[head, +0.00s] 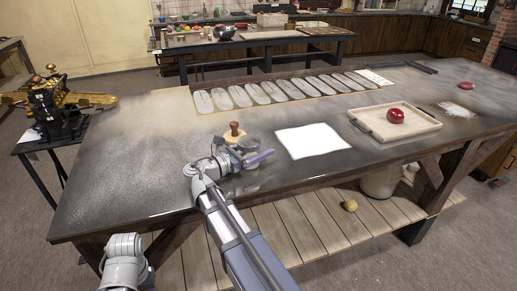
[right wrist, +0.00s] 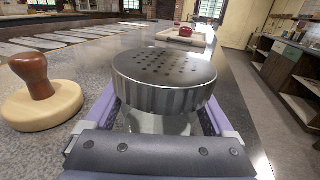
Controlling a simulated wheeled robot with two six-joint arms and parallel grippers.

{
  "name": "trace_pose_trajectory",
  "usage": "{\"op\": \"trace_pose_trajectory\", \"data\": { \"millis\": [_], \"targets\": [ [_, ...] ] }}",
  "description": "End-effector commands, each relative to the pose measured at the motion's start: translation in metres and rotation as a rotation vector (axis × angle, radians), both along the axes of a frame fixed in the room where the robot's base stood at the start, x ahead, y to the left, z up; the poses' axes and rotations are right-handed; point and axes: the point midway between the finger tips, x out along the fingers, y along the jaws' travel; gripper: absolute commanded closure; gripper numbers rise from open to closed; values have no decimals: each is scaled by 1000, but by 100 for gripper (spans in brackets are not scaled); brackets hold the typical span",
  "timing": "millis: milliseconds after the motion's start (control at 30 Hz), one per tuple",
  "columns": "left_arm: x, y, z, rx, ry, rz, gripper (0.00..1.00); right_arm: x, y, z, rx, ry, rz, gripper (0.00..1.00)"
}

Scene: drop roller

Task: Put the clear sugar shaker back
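The sugar shaker (right wrist: 165,78) stands upright on the table, with a round perforated metal lid and a clear body below. In the head view it (head: 249,142) is partly hidden behind my right gripper (head: 258,158). In the right wrist view, the purple fingers of my right gripper (right wrist: 163,118) are spread wide on either side of the shaker. They look open around it; contact with the body is hard to see under the lid. My left gripper is out of view.
A wooden-handled round press (right wrist: 42,95) stands close left of the shaker. A row of pale oval slots (head: 240,97) runs along the back. The left tabletop is clear.

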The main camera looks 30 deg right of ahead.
Motion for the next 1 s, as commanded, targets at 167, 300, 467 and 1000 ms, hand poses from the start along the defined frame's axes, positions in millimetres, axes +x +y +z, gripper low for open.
{"op": "trace_pose_trajectory", "data": {
  "millis": [167, 300, 467, 1000],
  "targets": [
    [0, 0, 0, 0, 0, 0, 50, 0, 0, 0, 0, 0, 0, 0],
    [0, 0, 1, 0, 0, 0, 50, 0, 0, 1, 0, 0, 0, 0],
    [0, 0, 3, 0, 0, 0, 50, 0, 8, 3, 0, 0, 2, 0],
    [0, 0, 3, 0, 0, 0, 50, -8, 106, 3, 0, 0, 2, 0]
  ]
}}
